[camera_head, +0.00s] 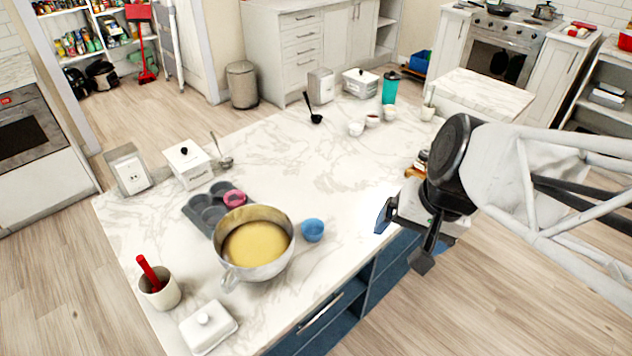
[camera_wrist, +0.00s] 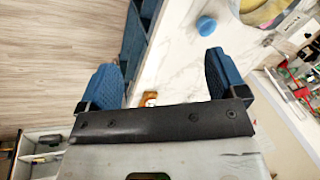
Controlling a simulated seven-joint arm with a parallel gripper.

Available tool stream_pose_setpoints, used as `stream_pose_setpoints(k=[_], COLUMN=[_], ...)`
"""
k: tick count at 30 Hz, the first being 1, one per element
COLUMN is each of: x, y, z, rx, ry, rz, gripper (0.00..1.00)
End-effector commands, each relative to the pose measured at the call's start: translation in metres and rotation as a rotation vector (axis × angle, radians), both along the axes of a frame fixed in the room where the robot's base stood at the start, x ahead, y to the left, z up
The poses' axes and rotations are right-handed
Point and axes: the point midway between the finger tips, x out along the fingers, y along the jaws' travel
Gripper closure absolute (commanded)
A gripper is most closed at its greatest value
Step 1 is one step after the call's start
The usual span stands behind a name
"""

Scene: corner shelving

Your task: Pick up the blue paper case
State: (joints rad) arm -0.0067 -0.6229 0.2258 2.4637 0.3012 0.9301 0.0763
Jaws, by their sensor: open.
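The blue paper case (camera_head: 312,230) is a small round cup on the marble island top, just right of the metal mixing bowl (camera_head: 284,262). In the wrist view the blue paper case (camera_wrist: 206,25) is near the top, beyond the fingers and apart from them. My gripper (camera_head: 402,238) is at the island's right edge in the head view, well to the right of the case. In the wrist view my gripper (camera_wrist: 160,78) has its two blue fingers spread wide, with nothing held between them.
The bowl holds yellow batter. A dark muffin tin (camera_head: 193,214) with a pink case (camera_head: 234,198) stands behind it. A white butter dish (camera_head: 208,328) and a utensil crock (camera_head: 160,292) are at the front left. Counter between my gripper and the blue case is clear.

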Motion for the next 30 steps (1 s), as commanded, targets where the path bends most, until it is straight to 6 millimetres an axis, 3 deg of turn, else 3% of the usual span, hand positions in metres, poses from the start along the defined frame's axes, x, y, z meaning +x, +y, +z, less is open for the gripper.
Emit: stream_pose_setpoints(k=[15, 30], x=[0.059, 0.126], y=[0.083, 0.122], z=[-0.063, -0.137], rx=[0.535, 0.962], ry=[0.247, 0.500], rz=[-0.457, -0.993], gripper=[0.09, 0.09])
